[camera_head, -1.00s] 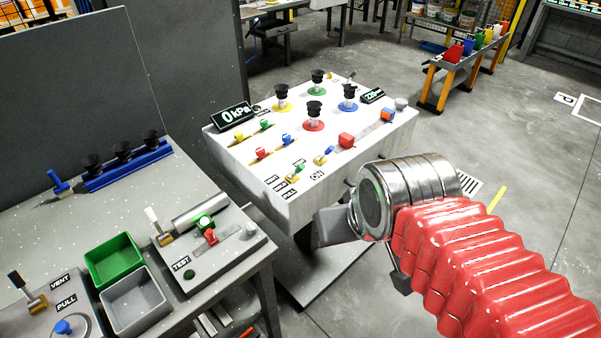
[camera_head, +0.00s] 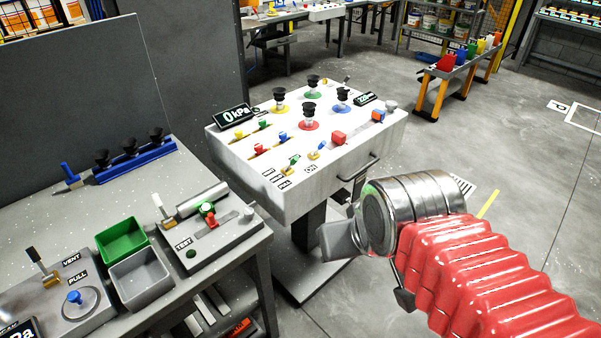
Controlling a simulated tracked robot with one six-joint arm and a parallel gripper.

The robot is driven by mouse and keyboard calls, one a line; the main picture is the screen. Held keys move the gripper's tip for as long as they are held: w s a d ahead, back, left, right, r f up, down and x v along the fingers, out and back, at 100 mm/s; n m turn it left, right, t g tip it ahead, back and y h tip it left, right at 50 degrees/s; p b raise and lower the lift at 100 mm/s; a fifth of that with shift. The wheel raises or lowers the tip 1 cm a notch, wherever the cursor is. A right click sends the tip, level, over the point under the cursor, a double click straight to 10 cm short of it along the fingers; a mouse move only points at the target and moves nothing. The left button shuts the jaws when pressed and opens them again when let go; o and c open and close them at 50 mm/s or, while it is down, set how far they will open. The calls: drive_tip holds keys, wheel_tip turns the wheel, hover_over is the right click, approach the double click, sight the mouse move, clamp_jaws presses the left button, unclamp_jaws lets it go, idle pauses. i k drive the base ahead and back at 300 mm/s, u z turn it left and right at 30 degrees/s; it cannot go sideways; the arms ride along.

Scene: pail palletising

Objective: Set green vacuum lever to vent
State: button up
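The white control box (camera_head: 300,180) stands at the centre on a dark pedestal. Its top has several small coloured levers at the left. The green-knobbed lever (camera_head: 264,125) is in the far row, right of the yellow one (camera_head: 239,135). Red (camera_head: 259,148) and blue (camera_head: 283,137) levers are nearer. A "0 kPa" display (camera_head: 235,116) stands at the back left corner. My gripper (camera_head: 370,270) is low in front of the box, apart from it and well away from the green lever.
Black suction cups on coloured bases, one green (camera_head: 313,86), rise from the box top. A handle (camera_head: 360,168) juts from its front. A grey bench (camera_head: 100,210) with a green bin (camera_head: 122,241) and test fixture stands left. Floor at the right is open.

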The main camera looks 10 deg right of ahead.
sight(295, 159)
drive_tip(key=z, duration=0.05)
drive_tip(key=k, duration=0.2)
drive_tip(key=u, duration=1.05)
drive_tip(key=i, duration=0.55)
drive_tip(key=z, duration=0.05)
